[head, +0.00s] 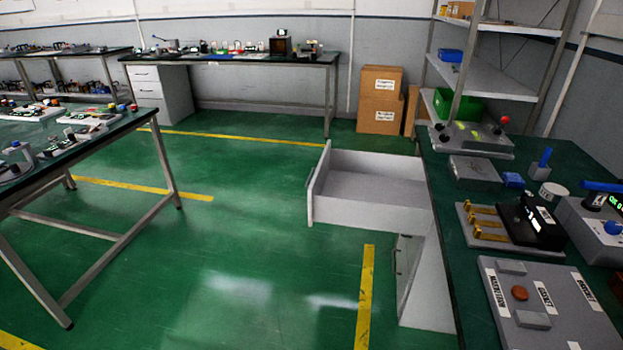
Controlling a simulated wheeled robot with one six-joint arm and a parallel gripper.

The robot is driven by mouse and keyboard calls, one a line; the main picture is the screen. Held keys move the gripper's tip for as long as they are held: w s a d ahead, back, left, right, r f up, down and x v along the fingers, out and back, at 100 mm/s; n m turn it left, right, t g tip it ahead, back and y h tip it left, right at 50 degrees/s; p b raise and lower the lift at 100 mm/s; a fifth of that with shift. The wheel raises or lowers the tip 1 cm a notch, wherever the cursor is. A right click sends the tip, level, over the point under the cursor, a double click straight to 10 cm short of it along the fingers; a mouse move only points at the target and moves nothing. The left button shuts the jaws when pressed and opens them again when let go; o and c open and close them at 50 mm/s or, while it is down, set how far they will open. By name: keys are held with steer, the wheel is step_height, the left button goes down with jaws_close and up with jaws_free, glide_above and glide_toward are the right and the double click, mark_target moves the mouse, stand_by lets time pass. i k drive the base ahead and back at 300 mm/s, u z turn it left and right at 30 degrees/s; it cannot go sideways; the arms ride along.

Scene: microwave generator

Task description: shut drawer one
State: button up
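A light grey drawer (372,188) is pulled far out to the left from under the right-hand green-topped bench. Its inside looks empty and its front panel (318,183) faces left. A lower grey front with a dark handle (404,270) sits beneath it on the same cabinet (430,290) and looks shut or nearly so. I cannot read any number on either drawer. My gripper is not in view.
The right bench (455,230) carries grey panels, a black device and several small parts. A green bench (75,140) stands at left. Cardboard boxes (380,100) and a shelf with a green bin (458,104) stand behind. Green floor (240,240) is clear between the benches.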

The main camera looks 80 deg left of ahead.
mark_target(387, 193)
steer(key=k, duration=0.55)
steer(key=u, duration=2.3)
steer(key=i, duration=2.3)
steer(key=z, duration=0.05)
